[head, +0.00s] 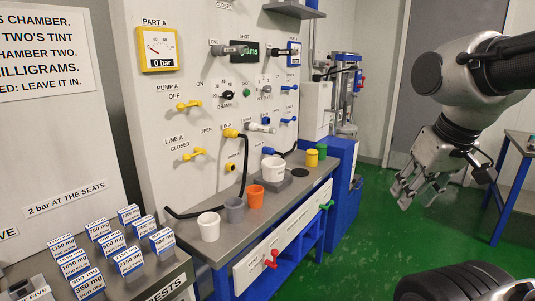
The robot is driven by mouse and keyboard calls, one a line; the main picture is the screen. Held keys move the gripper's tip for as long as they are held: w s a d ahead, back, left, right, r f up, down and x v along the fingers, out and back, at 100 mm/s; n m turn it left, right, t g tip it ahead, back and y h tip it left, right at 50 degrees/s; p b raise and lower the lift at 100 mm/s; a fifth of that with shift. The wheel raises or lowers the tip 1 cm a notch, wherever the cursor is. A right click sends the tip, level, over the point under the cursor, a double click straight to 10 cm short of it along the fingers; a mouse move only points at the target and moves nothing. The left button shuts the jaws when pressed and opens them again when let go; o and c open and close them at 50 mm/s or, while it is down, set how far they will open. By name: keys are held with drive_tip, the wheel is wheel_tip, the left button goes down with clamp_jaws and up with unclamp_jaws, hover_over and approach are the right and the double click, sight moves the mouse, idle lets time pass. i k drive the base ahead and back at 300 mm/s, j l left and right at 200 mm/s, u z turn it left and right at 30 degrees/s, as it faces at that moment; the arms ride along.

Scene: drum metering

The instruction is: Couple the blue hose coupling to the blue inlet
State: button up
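A small blue piece (269,150), which looks like the blue hose coupling, sits on the bench side of the panel just above a white bucket (273,168). A dark hose (289,153) runs right from it. A pale fitting (261,128) is on the panel above it; a blue inlet there is too small to make out surely. My gripper (415,190) hangs at the right over the green floor, well away from the panel and bench. Its fingers look spread apart, with nothing seen between them.
A yellow coupling (231,133) with a black hose is on the panel to the left. Blue levers (289,120) stick out from the panel. Green floor (375,245) is open before the bench.

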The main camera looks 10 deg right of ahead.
sight(270, 152)
drive_tip(key=i+l+u, duration=0.1)
drive_tip(key=u, duration=0.3)
drive_tip(key=l+u, duration=0.2)
drive_tip(key=u, duration=0.2)
drive_tip(key=i+l+u, duration=0.1)
drive_tip(key=l, duration=0.35)
drive_tip(key=i+l+u, duration=0.1)
drive_tip(key=l, duration=0.35)
drive_tip(key=i+l+u, duration=0.1)
drive_tip(key=l, duration=0.35)
drive_tip(key=i+l+u, duration=0.1)
drive_tip(key=l, duration=0.35)
